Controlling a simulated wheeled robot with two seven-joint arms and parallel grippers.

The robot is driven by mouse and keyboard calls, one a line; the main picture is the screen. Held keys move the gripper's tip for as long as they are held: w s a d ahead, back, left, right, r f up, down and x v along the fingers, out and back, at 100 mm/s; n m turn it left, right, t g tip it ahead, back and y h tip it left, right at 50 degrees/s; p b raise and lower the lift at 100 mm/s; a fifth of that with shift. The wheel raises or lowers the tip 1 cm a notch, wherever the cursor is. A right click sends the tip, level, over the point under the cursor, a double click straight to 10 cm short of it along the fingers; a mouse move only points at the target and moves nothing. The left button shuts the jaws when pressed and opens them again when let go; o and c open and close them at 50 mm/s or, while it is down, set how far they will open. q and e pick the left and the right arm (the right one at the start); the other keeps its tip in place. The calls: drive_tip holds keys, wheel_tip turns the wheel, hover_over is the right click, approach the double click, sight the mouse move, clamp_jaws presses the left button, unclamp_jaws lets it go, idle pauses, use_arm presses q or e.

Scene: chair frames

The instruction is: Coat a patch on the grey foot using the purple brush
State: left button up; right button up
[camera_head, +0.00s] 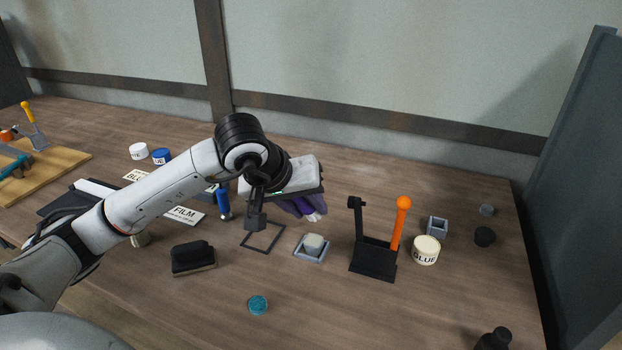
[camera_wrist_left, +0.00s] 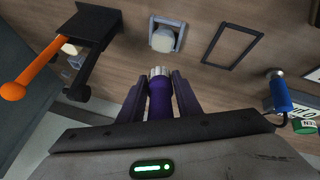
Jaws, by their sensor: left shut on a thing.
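My left gripper (camera_head: 302,203) is shut on the purple brush (camera_wrist_left: 160,100), above the middle of the table. In the left wrist view the brush's purple body lies between the two fingers and its pale ribbed end points away from the gripper. The brush (camera_head: 310,210) is partly hidden by the gripper in the head view. A pale grey rounded block (camera_head: 314,242), perhaps the grey foot, sits in a square grey holder (camera_head: 300,254) just in front of the brush. The block also shows beyond the brush tip in the left wrist view (camera_wrist_left: 162,40), apart from it. My right gripper is not in view.
A black stand (camera_head: 372,263) with an orange-knobbed rod (camera_head: 397,225) stands right of the holder, beside the glue jar (camera_head: 426,252). A dark square outline (camera_head: 263,237), a black block (camera_head: 193,258) and a teal disc (camera_head: 258,305) lie left and in front. The front right table is mostly clear.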

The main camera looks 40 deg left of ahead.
use_arm(q)
drive_tip(key=shift+a+r+p, duration=0.1)
drive_tip(key=shift+r+p, duration=0.3)
drive_tip(key=shift+r, duration=0.55)
drive_tip(key=shift+r+p, duration=0.9)
drive_tip(key=shift+r, duration=0.75)
drive_tip(key=shift+s+d+f+y+p, duration=0.1)
drive_tip(key=shift+d+y+p, duration=0.4)
drive_tip(key=shift+d, duration=0.25)
drive_tip(key=shift+s+d+f+n+y, duration=0.15)
drive_tip(key=shift+d+f+n+y, duration=0.15)
drive_tip(key=shift+d+f+y, duration=0.1)
